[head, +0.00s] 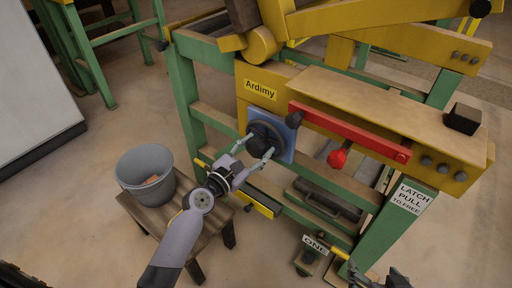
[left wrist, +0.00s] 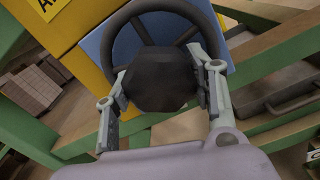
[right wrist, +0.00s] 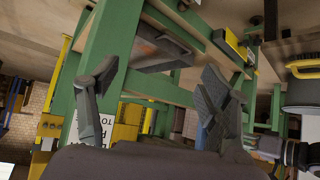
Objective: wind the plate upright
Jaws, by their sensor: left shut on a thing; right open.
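A dark handwheel (head: 264,138) sits on a blue square plate (head: 289,146) on the yellow housing marked "Ardimy". The blue plate also shows in the left wrist view (left wrist: 97,47), tilted in the picture. My left gripper (head: 258,153) is shut on the wheel's dark faceted hub (left wrist: 160,78), one finger on each side; the rim (left wrist: 160,8) passes behind. Which part the wheel turns cannot be told. My right gripper (head: 372,276) is at the bottom edge of the head view. In the right wrist view it (right wrist: 155,95) is open and empty before the green frame.
A red lever (head: 345,130) with a red knob is right of the wheel. A grey bucket (head: 146,172) stands on a wooden stool (head: 180,215) at left. Green legs carry a "LATCH PULL TO FREE" sign (head: 411,197); a "ONE" tag (head: 315,245) is lower.

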